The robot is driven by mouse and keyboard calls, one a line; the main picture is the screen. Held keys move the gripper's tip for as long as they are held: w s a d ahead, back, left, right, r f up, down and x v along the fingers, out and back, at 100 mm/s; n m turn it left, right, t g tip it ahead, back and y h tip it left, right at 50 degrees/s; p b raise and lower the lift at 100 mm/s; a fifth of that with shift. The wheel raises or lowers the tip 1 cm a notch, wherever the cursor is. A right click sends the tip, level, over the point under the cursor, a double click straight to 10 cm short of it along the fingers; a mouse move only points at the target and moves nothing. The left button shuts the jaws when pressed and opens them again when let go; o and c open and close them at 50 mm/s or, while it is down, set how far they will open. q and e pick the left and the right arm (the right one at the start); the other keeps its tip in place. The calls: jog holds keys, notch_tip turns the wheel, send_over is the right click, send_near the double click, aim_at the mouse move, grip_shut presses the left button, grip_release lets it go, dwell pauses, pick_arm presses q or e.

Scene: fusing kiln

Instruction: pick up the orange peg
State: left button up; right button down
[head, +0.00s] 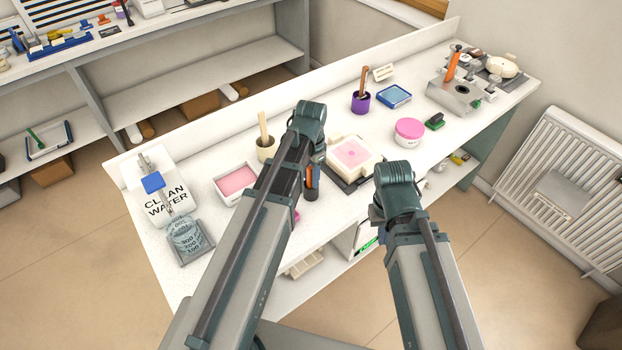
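An orange upright piece (452,66) with a dark top stands at the metal block (458,92) near the far right end of the bench. It looks like the peg, but it is small here. A second, smaller orange piece (309,177) shows by a dark holder, partly hidden by my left arm. My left gripper (312,122) is over the middle of the bench, seen from behind; its fingers are hidden. My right gripper (397,190) is at the bench's front edge, well short of the metal block; its fingers are also hidden.
Between the arms lies a white block with a pink top (351,153). A pink round tub (408,132), purple cup (360,102) and blue tray (394,96) stand toward the right. A radiator (560,175) stands right.

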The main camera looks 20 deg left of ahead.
pick_arm(q)
grip_shut()
